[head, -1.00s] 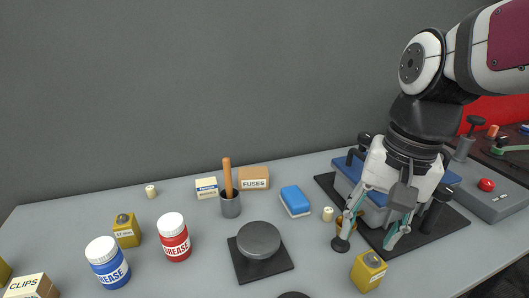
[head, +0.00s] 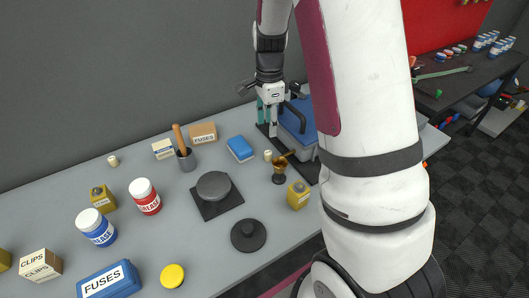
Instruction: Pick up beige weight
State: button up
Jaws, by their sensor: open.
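Two small beige cylinders stand on the grey table in the head view. One beige cylinder (head: 267,155) is near the blue machine, beside a brass cup; the other beige cylinder (head: 113,160) is at the back left. I cannot tell for sure which is the beige weight. My gripper (head: 267,122) is open and points down at the back edge of the blue machine (head: 300,122), behind the nearer cylinder and apart from it. Nothing shows between its fingers. My arm covers the right side of the machine.
A brass cup (head: 279,171) and a yellow can (head: 299,195) stand near the machine. Grease jars (head: 145,197) stand further left. A dark bench is at right.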

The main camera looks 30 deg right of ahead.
aim_at(268, 152)
notch_tip(268, 152, down, 12)
jog(key=shift+f+p, duration=0.1)
jog(key=shift+p, duration=0.4)
jog(key=shift+a, duration=0.1)
jog(key=c, duration=0.9)
